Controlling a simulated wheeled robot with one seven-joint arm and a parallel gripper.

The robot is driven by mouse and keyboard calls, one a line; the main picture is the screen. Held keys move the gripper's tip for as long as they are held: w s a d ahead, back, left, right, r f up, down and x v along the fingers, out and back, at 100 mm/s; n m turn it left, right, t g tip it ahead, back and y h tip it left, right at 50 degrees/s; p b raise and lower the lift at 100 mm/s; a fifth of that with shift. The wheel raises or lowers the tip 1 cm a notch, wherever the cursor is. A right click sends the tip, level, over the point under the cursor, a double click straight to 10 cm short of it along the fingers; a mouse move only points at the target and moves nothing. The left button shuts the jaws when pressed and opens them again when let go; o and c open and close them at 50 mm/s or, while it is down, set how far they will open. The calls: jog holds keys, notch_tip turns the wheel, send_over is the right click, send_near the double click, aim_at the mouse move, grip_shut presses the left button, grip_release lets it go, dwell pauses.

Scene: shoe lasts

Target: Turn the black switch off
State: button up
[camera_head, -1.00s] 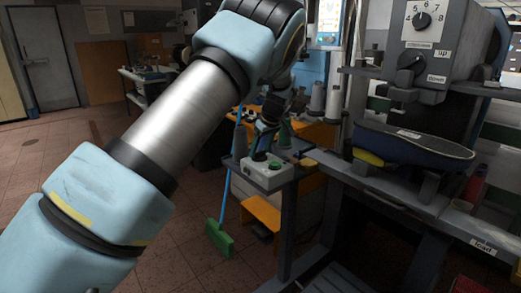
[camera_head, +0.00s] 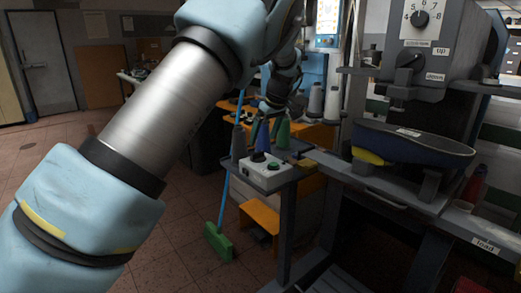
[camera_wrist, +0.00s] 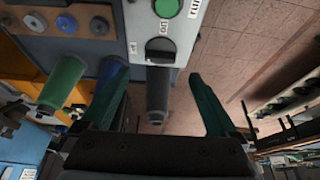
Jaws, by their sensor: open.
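The control box (camera_head: 266,176) is a pale box on the small side table. Its black switch (camera_head: 258,157) is near the box's left end, beside a green button (camera_head: 274,166). Which way the switch is set is unclear.
Grey (camera_head: 238,141), blue (camera_head: 262,136) and green (camera_head: 283,133) cones stand behind the box, close under my gripper. The grey cone (camera_wrist: 157,92) shows between my fingers in the wrist view. A large machine (camera_head: 440,50) stands to the right. A green broom (camera_head: 217,241) leans at the table.

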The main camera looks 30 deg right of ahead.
jog(key=shift+b+v, duration=0.3)
jog(key=shift+v, duration=1.95)
jog(key=w+a+f+g, duration=0.1)
jog(key=a+f, duration=0.1)
jog(key=a, duration=1.2)
jog(key=w+a+f+g, duration=0.1)
jog(key=a+f, duration=0.2)
jog(key=a, duration=1)
jog(key=s+a+f+m, duration=0.1)
jog(key=s+a+f, duration=0.1)
jog(key=s+a, duration=0.6)
jog(key=s+a+f+m+h, duration=0.1)
jog(key=s+a+f+m, duration=0.1)
jog(key=s+a, duration=0.7)
jog(key=shift+a+f+m+g, duration=0.3)
jog(key=shift+a+f+g, duration=0.1)
jog(key=shift+a, duration=0.65)
